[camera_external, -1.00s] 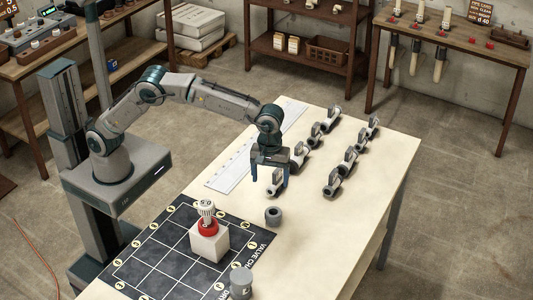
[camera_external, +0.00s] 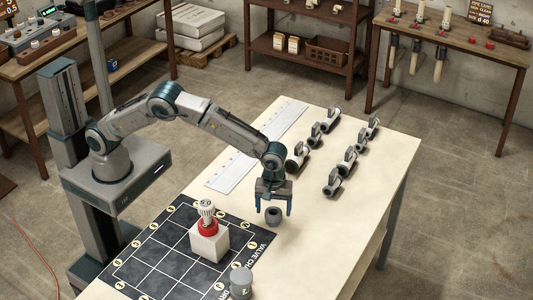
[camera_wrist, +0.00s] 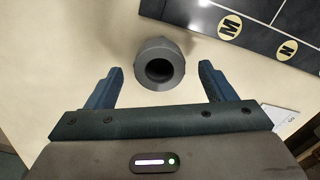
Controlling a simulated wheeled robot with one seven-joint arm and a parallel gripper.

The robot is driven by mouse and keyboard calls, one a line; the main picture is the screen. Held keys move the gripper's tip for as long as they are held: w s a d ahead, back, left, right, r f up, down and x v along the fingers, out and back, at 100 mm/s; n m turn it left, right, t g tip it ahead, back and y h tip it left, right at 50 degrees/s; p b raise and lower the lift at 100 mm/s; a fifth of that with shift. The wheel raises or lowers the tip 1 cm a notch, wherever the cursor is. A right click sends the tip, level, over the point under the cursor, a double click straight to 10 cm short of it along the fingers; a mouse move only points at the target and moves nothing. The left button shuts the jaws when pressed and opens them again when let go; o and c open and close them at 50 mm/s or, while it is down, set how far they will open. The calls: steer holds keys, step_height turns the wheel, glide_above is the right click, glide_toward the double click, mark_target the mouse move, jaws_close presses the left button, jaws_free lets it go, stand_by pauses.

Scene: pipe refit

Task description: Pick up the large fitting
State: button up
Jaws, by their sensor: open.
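A dark grey, hollow, round fitting (camera_external: 274,216) stands on the pale table. My gripper (camera_external: 273,208) points down just above it, open and empty, with one blue finger to each side. In the wrist view the fitting (camera_wrist: 150,79) lies ahead between the two fingertips, its round bore facing the camera; no contact shows. Another grey round fitting (camera_external: 241,284) stands at the near edge of the black mat and looks somewhat bigger. I cannot tell for certain which one is called large.
A white block (camera_external: 209,243) with a red-collared valve (camera_external: 207,221) stands on the black gridded mat (camera_external: 160,245), left of my gripper. Several pipe clamps (camera_external: 332,182) stand in rows behind and right. A white ruler (camera_external: 235,172) lies at the back left. The table's right front is clear.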

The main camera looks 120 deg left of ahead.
steer(key=shift+f, duration=1.35)
steer(key=c, duration=1.1)
steer(key=shift+r, duration=0.2)
